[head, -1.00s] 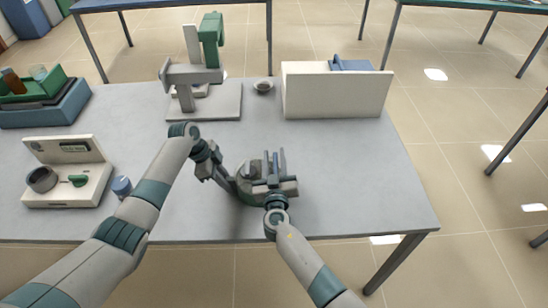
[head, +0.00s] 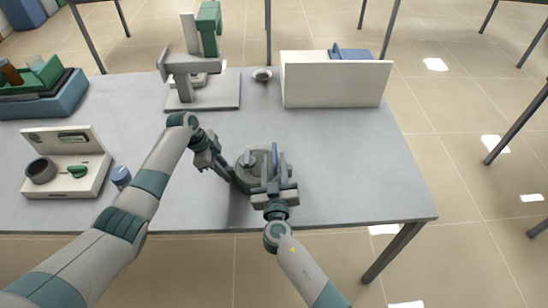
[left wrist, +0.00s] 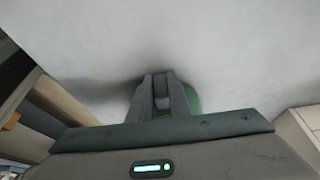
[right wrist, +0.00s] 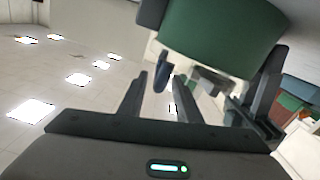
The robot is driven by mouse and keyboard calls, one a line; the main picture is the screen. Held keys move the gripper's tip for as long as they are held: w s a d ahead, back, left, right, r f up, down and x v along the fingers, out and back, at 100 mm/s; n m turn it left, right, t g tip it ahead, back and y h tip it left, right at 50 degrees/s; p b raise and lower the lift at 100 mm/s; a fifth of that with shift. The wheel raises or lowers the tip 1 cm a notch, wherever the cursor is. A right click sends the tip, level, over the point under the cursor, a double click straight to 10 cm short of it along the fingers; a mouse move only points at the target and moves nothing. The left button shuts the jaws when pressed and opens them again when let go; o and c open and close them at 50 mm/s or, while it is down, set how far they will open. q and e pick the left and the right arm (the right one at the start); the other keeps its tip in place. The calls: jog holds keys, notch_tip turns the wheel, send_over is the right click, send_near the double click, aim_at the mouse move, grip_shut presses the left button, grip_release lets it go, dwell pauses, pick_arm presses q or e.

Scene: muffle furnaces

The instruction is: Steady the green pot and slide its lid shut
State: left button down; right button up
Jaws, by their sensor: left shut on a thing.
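The green pot (head: 244,180) stands on the grey table near its front edge, with a grey-green top. It also shows in the right wrist view (right wrist: 220,38), large and close. My left gripper (head: 230,174) is shut on the pot's left side; in the left wrist view its fingers (left wrist: 163,92) are close together with green beside them. How far the lid is open is unclear.
A white case (head: 70,172) with a grey ring and a blue jar (head: 121,176) stand at the left. A grey stand (head: 203,95), a small bowl (head: 263,75) and a white box (head: 335,82) stand at the back. The table's right side is clear.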

jog(key=shift+s, duration=2.85)
pick_arm(q)
jog(key=c, duration=1.6)
grip_release()
jog(key=shift+o, duration=0.2)
jog(key=shift+r, duration=0.1)
pick_arm(e)
jog(key=shift+r, duration=0.1)
